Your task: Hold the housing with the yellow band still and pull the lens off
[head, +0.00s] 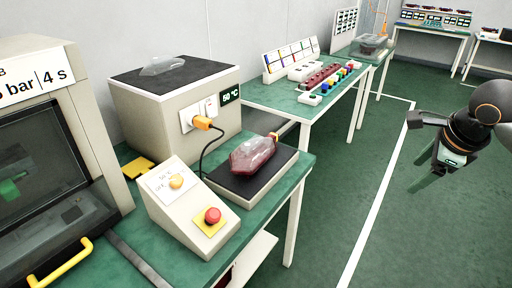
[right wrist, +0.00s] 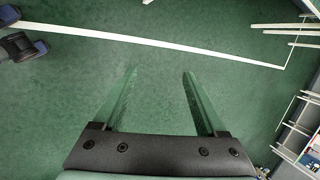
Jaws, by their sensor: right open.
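A tail lamp with a clear and dark red lens (head: 252,156) lies on a black pad (head: 272,182) at the bench's right end. A small yellow-orange part shows at its far end (head: 273,136); I cannot tell whether this is the housing's yellow band. The housing is mostly hidden behind the lens. My right gripper (head: 427,176) hangs over the floor at the right, well away from the lamp. In the right wrist view its fingers (right wrist: 160,80) are apart with only green floor between them. My left gripper is not in view.
A beige heater box (head: 175,100) reading 50 °C stands behind the lamp, with a clear lens (head: 163,66) on top. A sloped control box with a red button (head: 212,215) stands in front. A second bench (head: 262,97) with colored parts stands behind. The floor at right is free.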

